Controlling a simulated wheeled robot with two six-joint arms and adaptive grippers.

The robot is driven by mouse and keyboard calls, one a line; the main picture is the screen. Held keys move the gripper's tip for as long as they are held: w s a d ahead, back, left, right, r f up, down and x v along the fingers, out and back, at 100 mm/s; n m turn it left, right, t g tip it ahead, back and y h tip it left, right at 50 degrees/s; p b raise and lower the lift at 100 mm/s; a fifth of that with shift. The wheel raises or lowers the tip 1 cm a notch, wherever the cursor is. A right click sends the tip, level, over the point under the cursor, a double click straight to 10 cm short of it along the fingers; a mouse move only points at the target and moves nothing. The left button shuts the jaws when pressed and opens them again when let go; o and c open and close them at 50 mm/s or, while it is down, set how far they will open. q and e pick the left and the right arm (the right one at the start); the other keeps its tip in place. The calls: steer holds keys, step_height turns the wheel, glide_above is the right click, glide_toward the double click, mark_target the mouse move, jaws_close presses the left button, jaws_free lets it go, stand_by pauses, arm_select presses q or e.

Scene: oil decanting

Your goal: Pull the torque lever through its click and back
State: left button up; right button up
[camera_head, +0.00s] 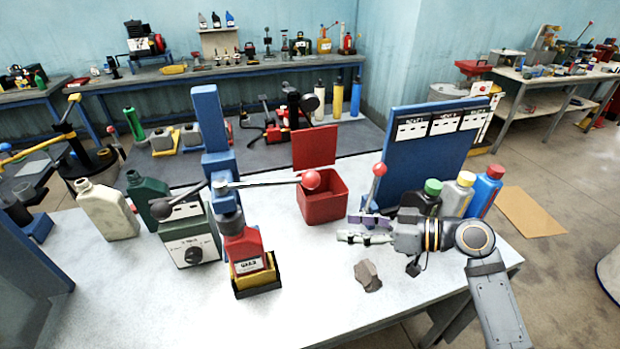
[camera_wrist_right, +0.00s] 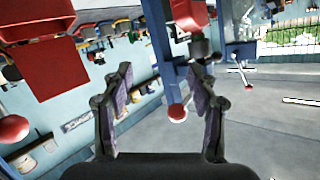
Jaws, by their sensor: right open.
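The torque lever (camera_head: 265,183) is a thin bar running nearly level to the right from the blue column (camera_head: 208,120). It ends in a red ball knob (camera_head: 311,179). In the right wrist view a red ball (camera_wrist_right: 177,113), which looks like this knob, appears between the fingers. My right gripper (camera_head: 343,228) points left, in front of and to the right of the knob. Its fingers are spread and empty, apart from the knob in the head view; the two fingers also frame the right wrist view (camera_wrist_right: 160,80). My left gripper is not in view.
A red bottle (camera_head: 245,255) stands in a yellow and black holder below the column. A red open bin (camera_head: 322,205) sits behind the knob. An upright red-knobbed lever (camera_head: 379,169) and several bottles (camera_head: 463,195) are near my right gripper.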

mark_target(310, 179)
step_height(310, 179, up, 10)
steer(key=n+y, duration=0.2)
steer(key=y, duration=0.2)
steer(key=shift+g, duration=0.3)
steer(key=p+x, duration=0.1)
steer(key=x, duration=0.2)
steer(key=p+x, duration=0.2)
steer(key=x, duration=0.1)
steer(key=p+x, duration=0.2)
steer(key=x, duration=0.1)
steer(key=shift+w+d+r, duration=0.1)
steer(key=shift+w+d, duration=0.1)
steer(key=shift+w, duration=0.2)
steer(key=shift+w+a+f, duration=0.2)
steer(key=shift+a+f, duration=0.05)
steer(key=shift+a, duration=0.35)
jaws_close()
